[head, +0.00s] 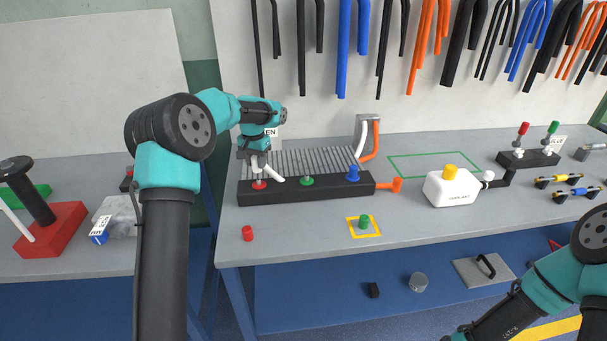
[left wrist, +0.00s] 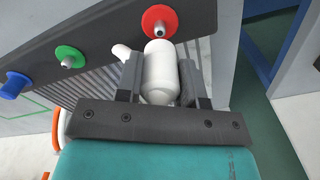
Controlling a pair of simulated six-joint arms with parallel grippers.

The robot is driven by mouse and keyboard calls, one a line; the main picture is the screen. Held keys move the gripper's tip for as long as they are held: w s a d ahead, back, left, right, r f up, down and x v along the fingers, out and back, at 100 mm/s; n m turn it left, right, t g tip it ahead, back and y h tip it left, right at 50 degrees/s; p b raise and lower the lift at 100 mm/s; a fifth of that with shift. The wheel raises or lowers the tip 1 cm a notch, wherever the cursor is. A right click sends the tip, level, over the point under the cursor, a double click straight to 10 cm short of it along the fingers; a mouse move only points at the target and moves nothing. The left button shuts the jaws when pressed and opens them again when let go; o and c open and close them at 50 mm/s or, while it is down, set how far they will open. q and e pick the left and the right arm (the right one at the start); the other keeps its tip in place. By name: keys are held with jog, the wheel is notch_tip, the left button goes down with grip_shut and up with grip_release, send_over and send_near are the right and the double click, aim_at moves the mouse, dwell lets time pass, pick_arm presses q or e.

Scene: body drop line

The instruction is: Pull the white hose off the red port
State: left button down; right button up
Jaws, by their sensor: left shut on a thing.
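The black block (head: 330,188) stands on the bench with a red port (head: 259,184) at its left end, then a green port (head: 307,181) and a blue port (head: 353,174). My left gripper (head: 257,154) is above the red port, shut on the white hose (left wrist: 160,72). In the left wrist view the hose end lies close to the red port (left wrist: 160,22), whose metal nipple shows bare. I cannot tell how wide the gap is. A white bent piece (head: 275,172) sticks out to the right below the gripper. My right gripper is out of view; only its arm shows at the lower right.
A ribbed grey unit (head: 310,160) sits behind the block. An orange fitting (head: 390,186) juts from its right end. A red cap (head: 247,233) and a green cap (head: 364,222) stand in front. A white bottle (head: 455,188) stands to the right.

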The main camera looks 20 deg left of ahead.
pick_arm(q)
jog(key=shift+r, duration=0.95)
